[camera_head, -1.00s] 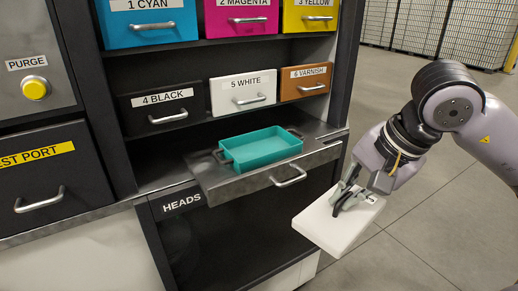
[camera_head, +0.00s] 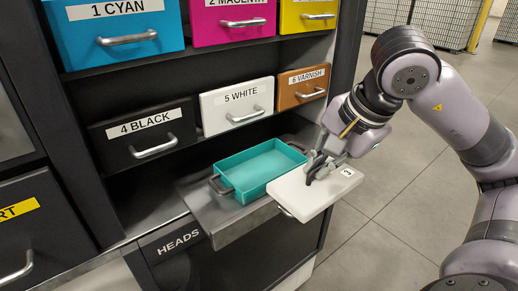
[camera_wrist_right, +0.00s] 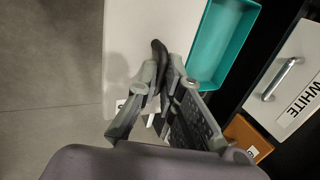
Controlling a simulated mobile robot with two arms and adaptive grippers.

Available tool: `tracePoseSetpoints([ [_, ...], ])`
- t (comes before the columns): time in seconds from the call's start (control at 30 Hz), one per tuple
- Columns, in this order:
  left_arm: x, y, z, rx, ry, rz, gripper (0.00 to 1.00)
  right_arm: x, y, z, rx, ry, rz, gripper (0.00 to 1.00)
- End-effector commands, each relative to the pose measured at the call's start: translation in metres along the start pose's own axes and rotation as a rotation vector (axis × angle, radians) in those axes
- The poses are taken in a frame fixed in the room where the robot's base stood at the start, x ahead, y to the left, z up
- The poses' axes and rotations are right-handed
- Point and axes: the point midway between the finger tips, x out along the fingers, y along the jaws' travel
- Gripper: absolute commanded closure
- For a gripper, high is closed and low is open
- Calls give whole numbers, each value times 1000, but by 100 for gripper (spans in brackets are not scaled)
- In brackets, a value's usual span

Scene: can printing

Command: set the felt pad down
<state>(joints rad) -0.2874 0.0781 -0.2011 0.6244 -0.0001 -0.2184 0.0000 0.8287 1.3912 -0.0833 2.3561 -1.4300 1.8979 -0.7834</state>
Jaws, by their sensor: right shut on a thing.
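The felt pad is a flat white slab (camera_head: 300,200) with a small numbered label at its right edge. In the right wrist view the pad (camera_wrist_right: 140,35) lies beyond the fingers (camera_wrist_right: 160,85), left of the tray (camera_wrist_right: 243,15). My left gripper is not in view.
Open floor (camera_head: 390,190) lies to the right.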

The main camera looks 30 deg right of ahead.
Motion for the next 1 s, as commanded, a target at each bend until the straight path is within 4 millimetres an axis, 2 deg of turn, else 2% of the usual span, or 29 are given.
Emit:
tracePoseSetpoints([
  [0.03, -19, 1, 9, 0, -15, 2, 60, -3, -17, 2, -2, -12, 2, 100],
  [0.17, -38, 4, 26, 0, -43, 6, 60, 12, -49, 2, -2, -10, 1, 100],
  [0.27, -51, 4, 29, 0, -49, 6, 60, 24, -73, 3, -1, -10, 1, 100],
  [0.37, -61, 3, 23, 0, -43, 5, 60, 35, -97, 2, 0, -8, 1, 100],
  [0.63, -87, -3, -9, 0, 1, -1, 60, 62, -152, 2, 0, -6, 1, 100],
  [0.8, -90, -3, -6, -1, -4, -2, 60, 86, -140, 0, -1, 0, 5, 100],
  [1.0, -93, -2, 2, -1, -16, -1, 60, 98, -135, 0, -2, -1, 0, 100],
])
